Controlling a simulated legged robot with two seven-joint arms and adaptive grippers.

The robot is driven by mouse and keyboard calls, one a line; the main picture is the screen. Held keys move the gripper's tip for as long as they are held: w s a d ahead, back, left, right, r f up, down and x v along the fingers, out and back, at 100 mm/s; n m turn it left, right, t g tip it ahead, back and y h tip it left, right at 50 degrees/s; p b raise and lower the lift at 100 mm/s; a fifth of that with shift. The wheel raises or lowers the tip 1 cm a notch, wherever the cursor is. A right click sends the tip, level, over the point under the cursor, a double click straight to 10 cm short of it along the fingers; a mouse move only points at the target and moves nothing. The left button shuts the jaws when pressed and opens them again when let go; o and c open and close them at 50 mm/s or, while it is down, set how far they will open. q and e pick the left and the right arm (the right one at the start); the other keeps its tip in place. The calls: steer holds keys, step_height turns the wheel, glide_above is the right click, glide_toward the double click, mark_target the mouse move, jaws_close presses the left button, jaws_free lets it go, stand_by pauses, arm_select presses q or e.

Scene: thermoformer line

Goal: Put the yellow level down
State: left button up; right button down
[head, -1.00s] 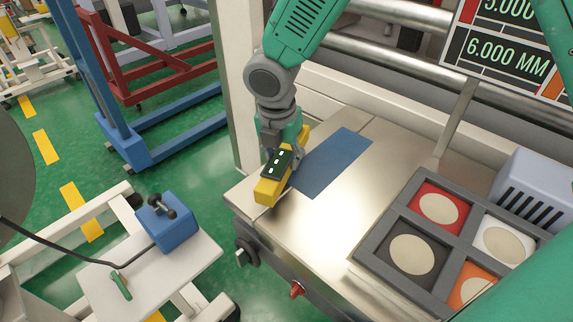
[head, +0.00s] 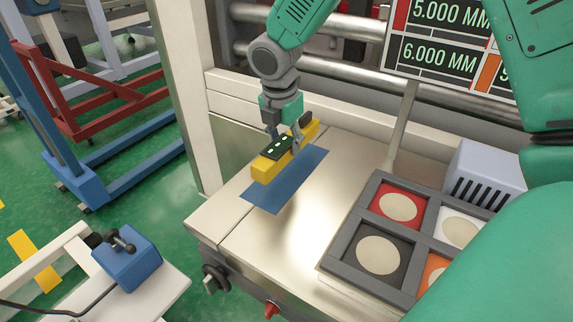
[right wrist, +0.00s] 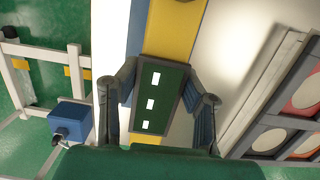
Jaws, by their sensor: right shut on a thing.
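The yellow level (head: 267,171) is a long bar with a dark plate with white windows on its upper side. My right gripper (head: 285,144) is shut on it from above, near its middle. The level is over the blue rectangle (head: 291,184) on the steel table, along its left and far part. I cannot tell whether it touches the surface. In the right wrist view the level (right wrist: 172,32) runs between the two fingers of the gripper (right wrist: 158,105), with the blue strip (right wrist: 136,32) beside it. My left gripper is not in view.
A grey tray (head: 335,259) with coloured squares holding round discs stands at the right of the table (head: 222,212). A grey slotted box (head: 487,170) is behind it. A white post (head: 180,85) rises at the left. Bare steel lies between the blue rectangle and the tray.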

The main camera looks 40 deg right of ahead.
mark_target(280, 147)
steer(key=shift+w+a+f, duration=0.1)
steer(key=shift+a+f, duration=0.25)
steer(key=shift+f, duration=0.85)
steer(key=f, duration=0.1)
steer(key=d+f, duration=0.1)
steer(key=f, duration=0.1)
steer(key=shift+f, duration=0.1)
steer(key=shift+d+f, duration=0.1)
steer(key=shift+d, duration=0.15)
steer(key=c, duration=1)
jaws_free()
steer(key=shift+a, duration=0.1)
steer(key=shift+c, duration=0.2)
steer(key=shift+a+r, duration=0.3)
steer(key=shift+a, duration=0.25)
steer(key=r, duration=0.7)
steer(key=a+r, duration=0.1)
steer(key=r, duration=0.3)
steer(key=shift+s, duration=0.4)
steer(key=shift+a+r, duration=0.2)
steer(key=shift+r, duration=0.15)
